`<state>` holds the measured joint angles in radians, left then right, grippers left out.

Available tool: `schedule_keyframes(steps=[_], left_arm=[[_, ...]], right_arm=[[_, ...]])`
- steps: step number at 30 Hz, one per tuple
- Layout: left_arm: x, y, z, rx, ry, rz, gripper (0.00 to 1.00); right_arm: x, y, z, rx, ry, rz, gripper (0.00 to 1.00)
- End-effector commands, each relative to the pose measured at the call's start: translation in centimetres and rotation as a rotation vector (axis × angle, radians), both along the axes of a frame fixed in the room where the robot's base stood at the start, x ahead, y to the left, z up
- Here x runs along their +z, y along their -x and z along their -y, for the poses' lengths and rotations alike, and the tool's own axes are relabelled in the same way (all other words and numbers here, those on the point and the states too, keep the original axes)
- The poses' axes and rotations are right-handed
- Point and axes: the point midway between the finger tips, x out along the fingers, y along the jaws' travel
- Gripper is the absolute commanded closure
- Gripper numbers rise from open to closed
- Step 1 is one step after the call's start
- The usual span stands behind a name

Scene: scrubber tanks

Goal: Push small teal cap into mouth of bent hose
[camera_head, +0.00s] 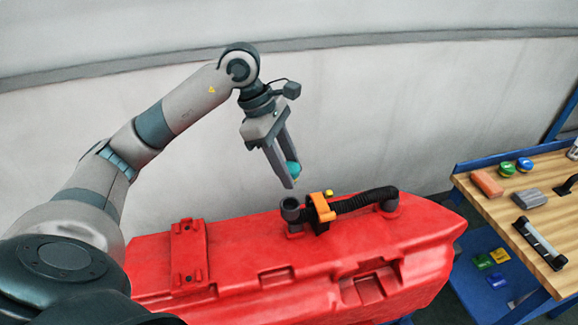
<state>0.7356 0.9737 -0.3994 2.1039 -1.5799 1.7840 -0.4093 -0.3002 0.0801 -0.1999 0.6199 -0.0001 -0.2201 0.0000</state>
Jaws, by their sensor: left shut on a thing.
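My left gripper (292,182) comes in from the left and points down. It is shut on the small teal cap (293,168), which shows between its fingers. The gripper and cap hang above the red tank, a little above the hose mouth. The bent hose (365,200) is black and ribbed and lies along the tank top. Its dark grey mouth (290,207) faces up at the left end, apart from the cap. An orange clamp (321,207) with a yellow knob (328,193) sits around the hose beside the mouth. My right gripper is not in view.
The red tank (240,240) fills the lower middle, with a raised red bracket (188,253) at its left. A wooden bench (495,205) with a blue rim stands at right, holding blocks, round caps and a handle (538,243).

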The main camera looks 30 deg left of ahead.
Motion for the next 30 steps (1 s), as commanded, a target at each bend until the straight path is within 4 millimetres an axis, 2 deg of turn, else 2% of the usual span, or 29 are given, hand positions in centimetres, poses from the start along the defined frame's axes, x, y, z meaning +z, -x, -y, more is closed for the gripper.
schedule_keyframes(steps=[18, 30], left_arm=[[-4.2, 0.0, 0.0, 0.0, 0.001, -0.001, 0.88], [-4.8, 0.0, 0.0, 0.0, 0.001, 0.001, 0.88]], right_arm=[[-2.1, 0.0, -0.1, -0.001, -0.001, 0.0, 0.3], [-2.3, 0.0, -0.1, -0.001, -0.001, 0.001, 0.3]])
